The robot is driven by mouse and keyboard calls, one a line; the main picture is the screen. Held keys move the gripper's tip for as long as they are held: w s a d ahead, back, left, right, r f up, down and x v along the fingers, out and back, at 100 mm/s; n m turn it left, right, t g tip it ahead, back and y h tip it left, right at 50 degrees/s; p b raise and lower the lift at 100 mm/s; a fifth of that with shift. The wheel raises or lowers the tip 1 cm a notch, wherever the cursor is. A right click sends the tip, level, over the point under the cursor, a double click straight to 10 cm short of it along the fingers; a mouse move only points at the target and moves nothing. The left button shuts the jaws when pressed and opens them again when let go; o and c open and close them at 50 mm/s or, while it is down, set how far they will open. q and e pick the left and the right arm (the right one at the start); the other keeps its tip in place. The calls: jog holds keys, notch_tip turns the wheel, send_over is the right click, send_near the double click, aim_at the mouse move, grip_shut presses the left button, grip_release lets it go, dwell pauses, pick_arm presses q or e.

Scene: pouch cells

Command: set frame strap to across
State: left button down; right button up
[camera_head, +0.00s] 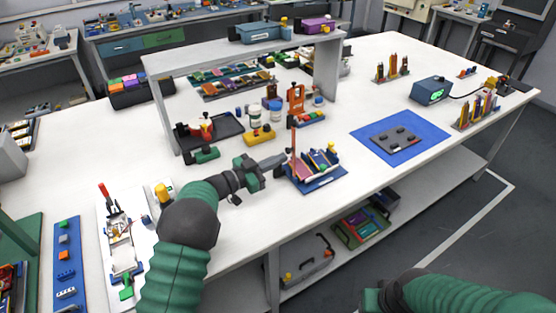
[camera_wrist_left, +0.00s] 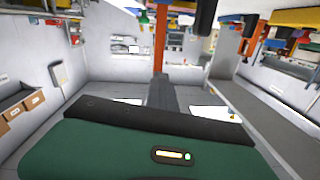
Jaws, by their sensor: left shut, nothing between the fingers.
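The blue frame (camera_head: 318,181) stands near the front edge of the table, with several upright pouch cells in it. A thin red-orange strap (camera_head: 294,143) stands upright at its left end. In the left wrist view an orange-brown upright bar (camera_wrist_left: 160,38), which looks like the strap, rises just beyond the fingers. My left gripper (camera_head: 282,158) is shut and empty, its grey fingertips close to the strap's left side. I cannot tell whether they touch it. My right arm shows at the bottom right, but its fingers are out of the picture.
A blue mat (camera_head: 372,151) with a grey plate (camera_head: 395,139) lies to the right. An orange stand (camera_head: 296,98) and a yellow-based holder (camera_head: 259,136) stand behind the frame. A dark tray (camera_head: 228,124) is further left. The white table between frame and mat is clear.

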pick_arm(q)
jog(key=shift+a, duration=0.2)
jog(key=c, duration=2.2)
grip_release()
jog(key=c, duration=1.3)
grip_release()
jog(key=v, duration=0.7)
jog(key=shift+a, duration=0.2)
jog(key=shift+s, duration=0.15)
jog(key=shift+c, duration=0.2)
